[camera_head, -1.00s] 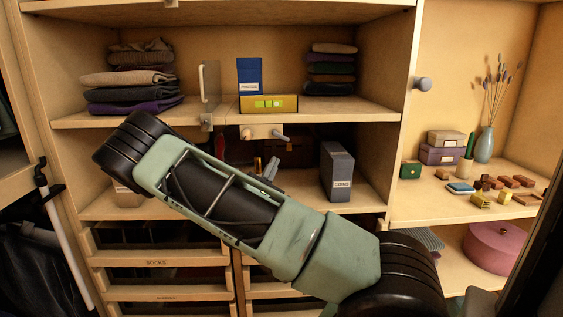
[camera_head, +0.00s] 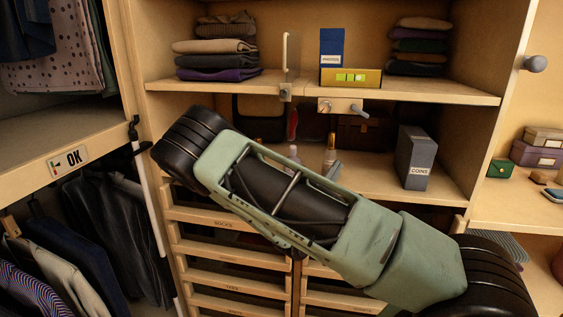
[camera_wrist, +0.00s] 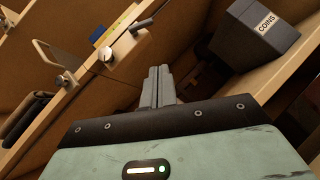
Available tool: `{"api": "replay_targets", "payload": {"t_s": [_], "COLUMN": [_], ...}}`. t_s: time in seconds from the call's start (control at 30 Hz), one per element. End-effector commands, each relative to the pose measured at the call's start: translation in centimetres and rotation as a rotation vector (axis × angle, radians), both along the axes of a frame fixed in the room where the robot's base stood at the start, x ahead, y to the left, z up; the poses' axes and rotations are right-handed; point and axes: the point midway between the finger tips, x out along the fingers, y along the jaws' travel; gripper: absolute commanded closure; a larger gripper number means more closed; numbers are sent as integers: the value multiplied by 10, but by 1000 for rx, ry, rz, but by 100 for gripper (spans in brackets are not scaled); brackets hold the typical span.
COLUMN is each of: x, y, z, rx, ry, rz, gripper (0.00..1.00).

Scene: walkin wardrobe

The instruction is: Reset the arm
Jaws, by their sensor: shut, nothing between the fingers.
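My gripper (camera_wrist: 157,88) shows in the wrist view with its two grey fingers together and nothing between them. In the head view the gripper is mostly hidden behind my green and black arm, which reaches across the lower middle of the picture. Only a small grey part of it (camera_head: 333,170) shows beside the arm, in front of the middle shelf opening. In the wrist view the fingertips point toward the shelf opening, below a round metal lock and lever and left of the grey COINS box (camera_wrist: 258,32). The COINS box also stands on the middle shelf in the head view (camera_head: 415,160).
The upper shelf (camera_head: 440,90) holds folded clothes, a blue box (camera_head: 331,45) and a yellow box (camera_head: 350,77). A glass panel with a handle (camera_head: 287,60) stands at its edge. Drawers (camera_head: 225,262) lie below. Hanging clothes (camera_head: 95,230) fill the left. A side shelf is at right.

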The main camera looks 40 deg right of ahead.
Motion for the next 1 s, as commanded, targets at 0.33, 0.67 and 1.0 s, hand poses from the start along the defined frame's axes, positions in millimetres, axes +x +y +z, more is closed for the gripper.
{"api": "replay_targets", "payload": {"t_s": [0.33,0.67,1.0], "x": [-11,-96,-152], "y": [1,72,235], "z": [-3,-54,-66], "rx": [68,758,1586], "ry": [-20,-90,-22], "rz": [-58,-447,-502], "gripper": [100,100,100]}}
